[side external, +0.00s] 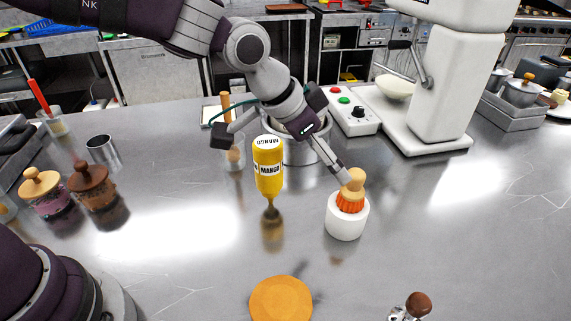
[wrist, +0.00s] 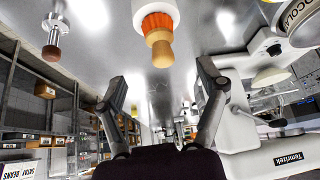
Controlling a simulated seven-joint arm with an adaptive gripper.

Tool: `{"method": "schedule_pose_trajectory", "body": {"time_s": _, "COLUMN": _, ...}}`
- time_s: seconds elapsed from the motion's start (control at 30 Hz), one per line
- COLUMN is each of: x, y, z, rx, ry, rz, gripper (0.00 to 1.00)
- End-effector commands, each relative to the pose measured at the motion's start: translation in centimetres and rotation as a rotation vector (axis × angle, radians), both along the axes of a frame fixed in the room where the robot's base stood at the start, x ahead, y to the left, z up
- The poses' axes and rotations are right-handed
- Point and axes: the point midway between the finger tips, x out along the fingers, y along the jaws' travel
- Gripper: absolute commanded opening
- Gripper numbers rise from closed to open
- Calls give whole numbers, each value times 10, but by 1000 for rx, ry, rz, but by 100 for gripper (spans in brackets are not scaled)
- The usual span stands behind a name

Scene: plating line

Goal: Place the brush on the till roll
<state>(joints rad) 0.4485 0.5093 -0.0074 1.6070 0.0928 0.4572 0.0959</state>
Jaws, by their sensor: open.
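The brush (side external: 351,189) has a pale wooden handle and orange bristles. It stands upright, bristles down, on top of the white till roll (side external: 347,222). In the wrist view the brush (wrist: 159,42) lies ahead of the fingertips, its handle end toward me, with the till roll (wrist: 153,12) beyond it. My gripper (side external: 283,157) is open and empty, its fingers wide apart. In the side view one fingertip appears close to the brush handle; in the wrist view the gripper (wrist: 160,78) is clear of it.
A yellow mango bottle (side external: 268,168) stands left of the roll. A round orange-brown disc (side external: 281,300) and a wooden-knobbed tool (side external: 416,304) are at the front. A metal pot (side external: 307,148) and a white mixer (side external: 440,80) stand behind. The counter right of the roll is clear.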

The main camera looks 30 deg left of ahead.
Motion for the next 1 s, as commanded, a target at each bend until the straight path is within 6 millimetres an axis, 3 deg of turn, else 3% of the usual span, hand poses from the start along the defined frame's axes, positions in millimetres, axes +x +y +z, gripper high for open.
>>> {"method": "schedule_pose_trajectory", "body": {"time_s": 0.17, "x": -8, "y": 7, "z": 16, "rx": 0, "ry": -1, "rz": 5, "gripper": 72}}
{"method": "schedule_pose_trajectory", "body": {"time_s": 0.27, "x": -16, "y": 29, "z": 32, "rx": 4, "ry": 0, "rz": 58, "gripper": 72}}
{"method": "schedule_pose_trajectory", "body": {"time_s": 0.37, "x": -39, "y": 74, "z": 56, "rx": 14, "ry": 8, "rz": 174, "gripper": 72}}
{"method": "schedule_pose_trajectory", "body": {"time_s": 0.43, "x": -64, "y": 108, "z": 68, "rx": 21, "ry": 20, "rz": 274, "gripper": 72}}
{"method": "schedule_pose_trajectory", "body": {"time_s": 0.6, "x": -133, "y": 166, "z": 72, "rx": 27, "ry": 53, "rz": 495, "gripper": 72}}
{"method": "schedule_pose_trajectory", "body": {"time_s": 0.77, "x": -168, "y": 185, "z": 61, "rx": 26, "ry": 75, "rz": 603, "gripper": 72}}
{"method": "schedule_pose_trajectory", "body": {"time_s": 1.0, "x": -173, "y": 187, "z": 59, "rx": 25, "ry": 80, "rz": 618, "gripper": 72}}
